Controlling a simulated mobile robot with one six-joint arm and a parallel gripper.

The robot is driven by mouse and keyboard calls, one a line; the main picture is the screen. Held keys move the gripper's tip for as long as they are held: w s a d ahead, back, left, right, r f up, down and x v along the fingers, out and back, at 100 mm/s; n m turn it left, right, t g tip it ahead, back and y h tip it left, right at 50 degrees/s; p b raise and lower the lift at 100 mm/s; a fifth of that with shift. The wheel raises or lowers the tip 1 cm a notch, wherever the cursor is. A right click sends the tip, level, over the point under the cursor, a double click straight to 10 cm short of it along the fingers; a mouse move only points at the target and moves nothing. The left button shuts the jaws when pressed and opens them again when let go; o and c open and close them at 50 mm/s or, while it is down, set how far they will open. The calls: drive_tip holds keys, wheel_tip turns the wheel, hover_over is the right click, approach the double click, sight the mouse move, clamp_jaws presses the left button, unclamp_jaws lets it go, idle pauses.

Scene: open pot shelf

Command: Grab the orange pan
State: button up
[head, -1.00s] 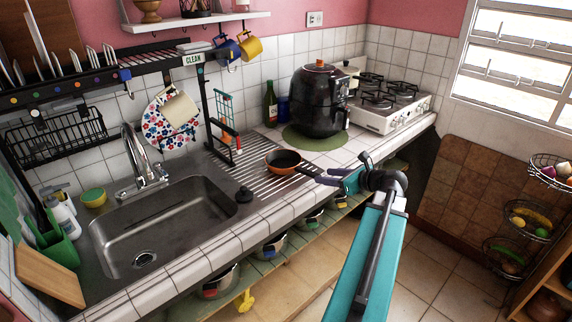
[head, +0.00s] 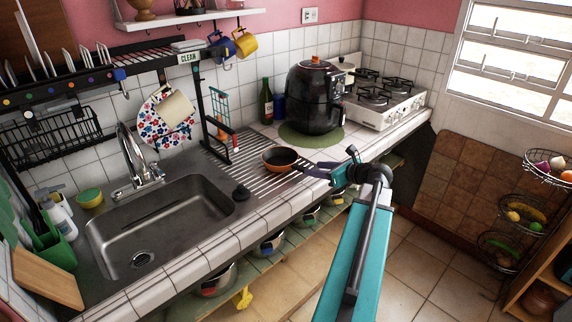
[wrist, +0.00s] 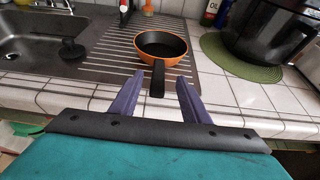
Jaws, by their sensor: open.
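The orange pan (head: 279,157), dark inside with a black handle, stands upright on the ribbed drainboard (head: 262,182) right of the sink. In the wrist view the pan (wrist: 176,60) is straight ahead, its black handle (wrist: 157,78) pointing toward me. My gripper (wrist: 158,88) is open and empty, its two purple fingers on either side of the handle's line. The handle's end lies at or just ahead of the fingertips; I cannot tell the exact depth. In the head view my gripper (head: 305,172) is at the counter's front edge, close to the handle.
A black air fryer (head: 314,98) stands on a green mat (head: 311,135) behind and to the right. The sink (head: 160,225) with a black plug (head: 241,192) is left. A metal rack post (head: 213,125) rises behind the pan. Pots sit on the shelf below.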

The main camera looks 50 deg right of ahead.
sight(300, 166)
drive_tip(key=shift+p+x, duration=0.35)
drive_tip(key=shift+x, duration=2.1)
drive_tip(key=shift+w, duration=0.1)
drive_tip(key=shift+p+x, duration=1)
drive_tip(key=shift+x, duration=1)
drive_tip(key=shift+w+f, duration=0.25)
drive_tip(key=shift+w, duration=0.2)
drive_tip(key=shift+r, duration=0.1)
clamp_jaws()
